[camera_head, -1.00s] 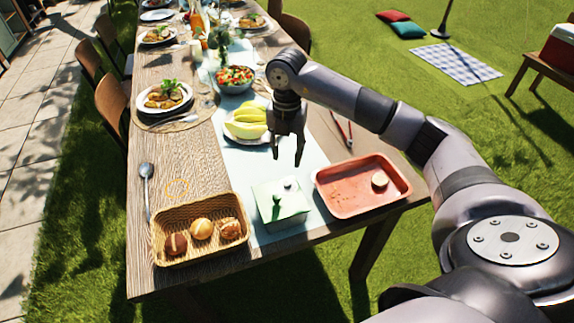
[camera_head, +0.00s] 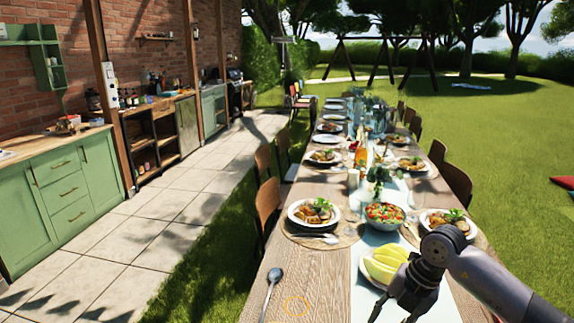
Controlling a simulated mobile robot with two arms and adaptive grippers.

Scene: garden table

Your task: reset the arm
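My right arm comes in from the lower right. Its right gripper (camera_head: 393,314) hangs pointing down over the near part of the long wooden table (camera_head: 325,275). The fingers look spread apart with nothing between them, though the tips are close to the bottom edge of the view. The gripper is in front of a white plate with yellow bananas (camera_head: 384,264) and hides part of it. My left gripper is not in view.
A bowl of salad (camera_head: 384,215), plates of food (camera_head: 315,212) and a serving spoon (camera_head: 272,285) are on the table. Chairs (camera_head: 266,195) line its sides. Green cabinets (camera_head: 65,195) stand at the left beside a paved path (camera_head: 150,240). Grass lies to the right.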

